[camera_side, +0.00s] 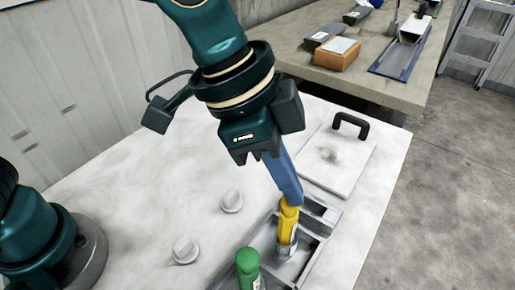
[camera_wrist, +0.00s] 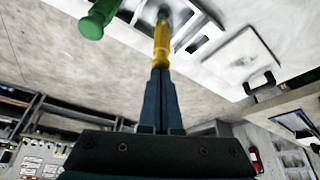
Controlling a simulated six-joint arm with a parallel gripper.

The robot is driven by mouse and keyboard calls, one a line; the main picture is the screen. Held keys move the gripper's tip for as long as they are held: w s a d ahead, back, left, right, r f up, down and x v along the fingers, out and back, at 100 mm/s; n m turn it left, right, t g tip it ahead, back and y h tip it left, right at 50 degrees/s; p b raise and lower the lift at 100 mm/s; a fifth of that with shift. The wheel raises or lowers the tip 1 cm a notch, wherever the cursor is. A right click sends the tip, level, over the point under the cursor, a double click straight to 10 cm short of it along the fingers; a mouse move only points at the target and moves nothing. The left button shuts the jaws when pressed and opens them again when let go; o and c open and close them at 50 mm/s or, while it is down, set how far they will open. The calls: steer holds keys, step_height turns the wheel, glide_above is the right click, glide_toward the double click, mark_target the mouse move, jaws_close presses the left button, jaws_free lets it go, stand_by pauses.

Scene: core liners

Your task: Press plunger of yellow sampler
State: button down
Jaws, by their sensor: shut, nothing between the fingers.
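The yellow sampler (camera_side: 287,226) stands upright in a grey rack (camera_side: 312,262) on the white table. My gripper (camera_side: 290,198) is shut, with its blue fingers pointing down and their tips at the top of the yellow sampler. In the wrist view the shut fingertips (camera_wrist: 161,72) meet the end of the yellow sampler (camera_wrist: 161,45). The tips hide the sampler's top, so I cannot tell whether the plunger is pushed in. A green sampler (camera_side: 248,266) stands to the left of the yellow one, and it also shows in the wrist view (camera_wrist: 98,18).
Two white knobs (camera_side: 232,201) (camera_side: 185,250) stand on the table to the left. A white plate with a black handle (camera_side: 351,125) lies behind the rack. A far bench (camera_side: 300,56) carries an orange-brown box (camera_side: 337,54) and a blue tray (camera_side: 384,68).

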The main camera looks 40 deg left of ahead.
steer(key=shift+a+f, duration=0.1)
steer(key=shift+f, duration=0.75)
stand_by(0.3)
steer(key=shift+r, duration=3.65)
steer(key=shift+w+a+r, duration=0.15)
steer(key=shift+w, duration=0.1)
steer(key=a+r+n+t+y, duration=0.1)
steer(key=a+r+n, duration=0.15)
steer(key=a, duration=0.45)
steer(key=a+r+n+t, duration=0.1)
steer(key=a+n+t, duration=0.15)
steer(key=a, duration=0.45)
steer(key=s+a+f+n+y, duration=0.3)
steer(key=s+a+f+n, duration=0.4)
steer(key=s+a+f, duration=0.1)
steer(key=shift+a+f, duration=0.6)
steer(key=shift+f, duration=0.15)
